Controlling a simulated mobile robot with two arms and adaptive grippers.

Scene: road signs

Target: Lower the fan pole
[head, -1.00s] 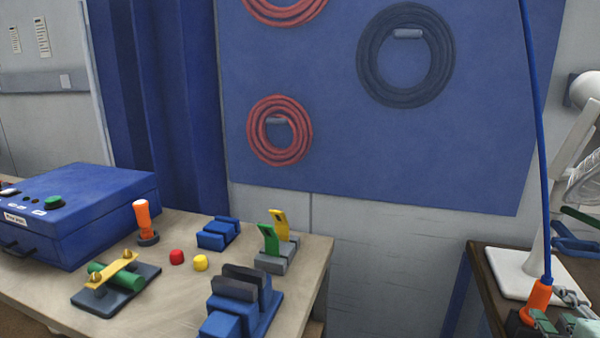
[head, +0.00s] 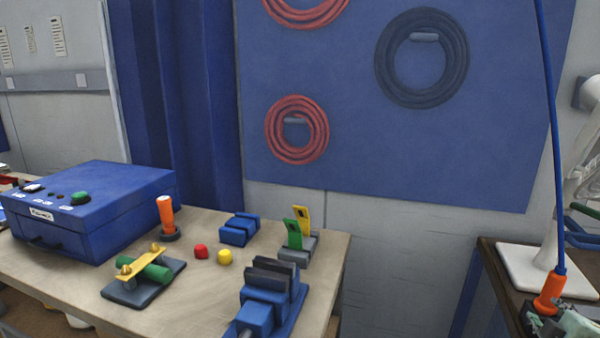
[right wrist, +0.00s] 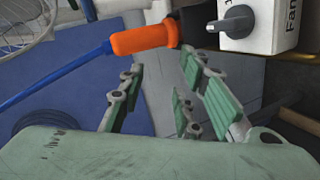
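A white fan stand (head: 541,240) rises from a white base plate on the dark table at the right. Part of its wire cage shows at the picture's right edge and in the right wrist view (right wrist: 22,25). A thin blue line (head: 554,150) runs down to an orange grip (head: 548,292) beside the stand. I cannot tell whether the blue line is rigid. In the right wrist view the orange grip (right wrist: 145,38) lies just beyond the fingertips. My right gripper (right wrist: 162,65) is open and empty, its fingers apart. It is partly cut off in the head view (head: 560,322). My left gripper is out of view.
A white box marked "Fan" with a knob (right wrist: 240,22) sits beside the orange grip. A separate wooden table (head: 190,285) at the left carries a blue control box (head: 90,215), a vise (head: 268,300) and small parts. A gap separates the tables.

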